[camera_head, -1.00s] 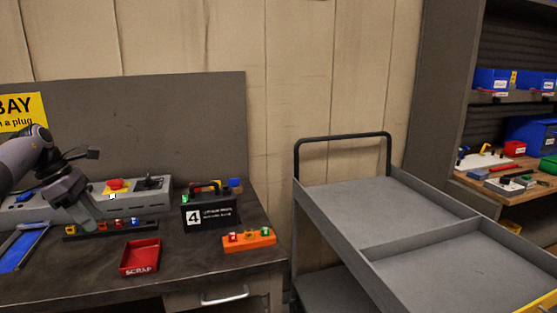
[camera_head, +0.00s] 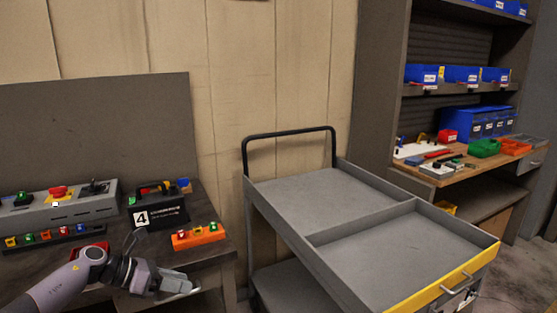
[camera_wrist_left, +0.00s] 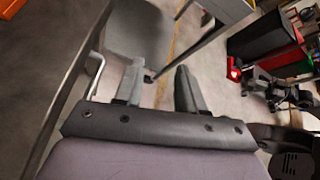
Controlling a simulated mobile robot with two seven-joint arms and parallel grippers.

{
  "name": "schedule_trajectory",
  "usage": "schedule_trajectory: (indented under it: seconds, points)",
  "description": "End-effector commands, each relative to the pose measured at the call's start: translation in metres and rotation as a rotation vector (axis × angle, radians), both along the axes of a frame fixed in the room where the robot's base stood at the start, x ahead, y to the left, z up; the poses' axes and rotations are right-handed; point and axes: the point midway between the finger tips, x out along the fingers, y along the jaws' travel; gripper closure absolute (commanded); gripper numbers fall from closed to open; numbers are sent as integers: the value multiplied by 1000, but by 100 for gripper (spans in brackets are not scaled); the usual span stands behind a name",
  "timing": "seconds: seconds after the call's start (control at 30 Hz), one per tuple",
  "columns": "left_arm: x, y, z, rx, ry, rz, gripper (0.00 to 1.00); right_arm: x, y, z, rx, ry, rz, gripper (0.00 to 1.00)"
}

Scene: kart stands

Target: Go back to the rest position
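My left gripper (camera_head: 178,284) is in front of the workbench at the lower left of the head view, beside the drawer handle. In the left wrist view its two fingers (camera_wrist_left: 160,88) stand apart with nothing between them, only floor and furniture beyond. My right gripper shows in neither view.
The workbench (camera_head: 205,254) carries a black box marked 4 (camera_head: 158,212), an orange block (camera_head: 199,236) and a grey control panel (camera_head: 60,212). A red tray is partly hidden by my arm. An empty grey cart (camera_head: 310,190) stands right of it. Shelves with blue bins (camera_head: 462,75) stand further right.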

Motion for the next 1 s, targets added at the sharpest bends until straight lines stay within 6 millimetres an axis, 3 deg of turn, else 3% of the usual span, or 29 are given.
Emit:
schedule_trajectory:
  seconds: [0.03, 0.2, 0.4, 0.67, 0.87, 1.0]
  points:
    - [-9, -25, -13, -94, 37, 35, 61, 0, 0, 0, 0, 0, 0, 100]
    - [-33, -85, -34, -414, 184, 206, 61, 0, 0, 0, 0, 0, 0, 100]
    - [-66, -122, -50, -794, 431, 455, 61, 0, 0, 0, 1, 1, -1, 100]
    - [-119, -123, -78, -1259, 829, 842, 61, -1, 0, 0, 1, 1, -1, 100]
    - [-173, -102, -109, -1587, 1157, 1184, 61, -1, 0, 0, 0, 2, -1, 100]
    - [-220, -83, -132, -1796, 1375, 1438, 61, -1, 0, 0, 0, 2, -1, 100]
